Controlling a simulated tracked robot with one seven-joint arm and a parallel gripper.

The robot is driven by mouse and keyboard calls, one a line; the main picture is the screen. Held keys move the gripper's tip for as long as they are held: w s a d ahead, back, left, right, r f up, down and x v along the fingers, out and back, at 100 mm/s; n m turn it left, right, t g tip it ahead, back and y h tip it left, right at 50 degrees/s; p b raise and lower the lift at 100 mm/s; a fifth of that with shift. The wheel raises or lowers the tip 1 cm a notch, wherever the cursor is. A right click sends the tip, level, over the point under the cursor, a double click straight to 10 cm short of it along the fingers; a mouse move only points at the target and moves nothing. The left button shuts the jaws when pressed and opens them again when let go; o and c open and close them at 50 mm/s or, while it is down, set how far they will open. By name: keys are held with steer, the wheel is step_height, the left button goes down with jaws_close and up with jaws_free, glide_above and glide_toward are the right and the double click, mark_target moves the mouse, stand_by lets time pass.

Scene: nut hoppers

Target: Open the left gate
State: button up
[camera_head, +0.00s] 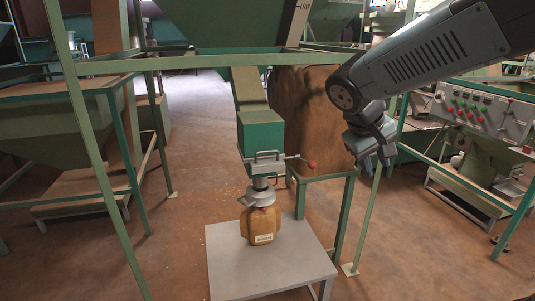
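A green chute (262,135) comes down from a large hopper above, left of my gripper. At its lower end is a metal gate (264,163) with a loop handle on the front. A lever with a red knob (311,164) sticks out to the right of it. I see one such gate clearly, and cannot tell from this view whether it is the left one or whether it is open. My gripper (372,163) hangs to the right of the red knob, apart from it. Its fingers are small and dark, and I cannot tell how far they are open.
A brown sack (262,226) stands under the spout on a grey table (270,267). Green frame posts (365,225) stand at the right, and a horizontal rail (190,63) crosses above. A control panel (485,110) is at the far right.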

steer(key=w+a+f+n+t+h, duration=0.1)
steer(key=w+a+h, duration=0.15)
steer(key=w, duration=0.25)
steer(key=w+a+f+n+h, duration=0.1)
steer(key=w+a+n, duration=0.15)
steer(key=w, duration=0.25)
steer(key=n+t, duration=0.7)
steer(key=t, duration=0.3)
glide_toward(266, 152)
steer(key=shift+y, duration=0.25)
steer(key=x, duration=1)
steer(key=shift+w+d+f, duration=0.1)
steer(key=shift+w+d, duration=0.1)
steer(key=shift+w, duration=0.1)
steer(key=shift+c, duration=0.5)
jaws_close()
